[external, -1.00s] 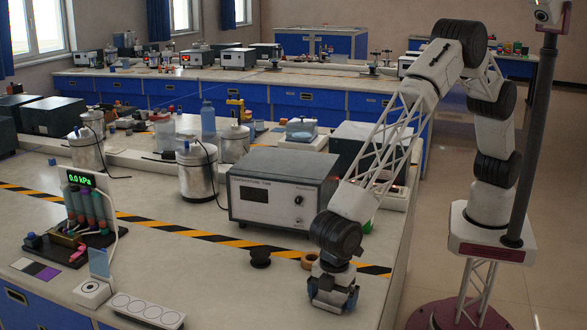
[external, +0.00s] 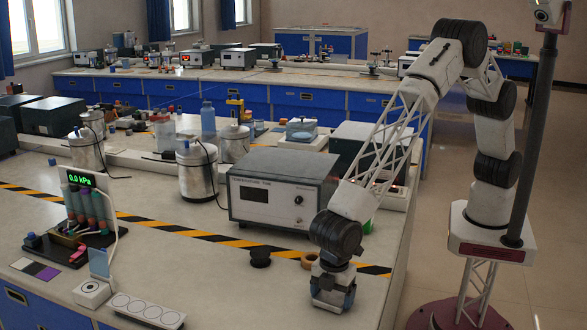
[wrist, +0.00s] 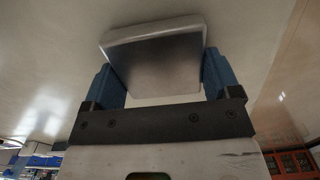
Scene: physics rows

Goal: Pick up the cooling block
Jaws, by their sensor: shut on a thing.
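The cooling block (wrist: 155,58) is a silver metal block. In the wrist view it sits between the two blue fingers of my gripper (wrist: 163,78), which is shut on it. In the external view my gripper (external: 331,300) points down at the bench top near the front right edge. The block cannot be made out clearly there, as the gripper hides it. I cannot tell whether the block touches the bench.
A large grey instrument box (external: 283,190) stands behind my gripper. A black spool (external: 260,258) and a tan ring (external: 310,260) lie near the hazard-striped tape. A white plate with round pads (external: 146,310) lies at the front left. The bench between is clear.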

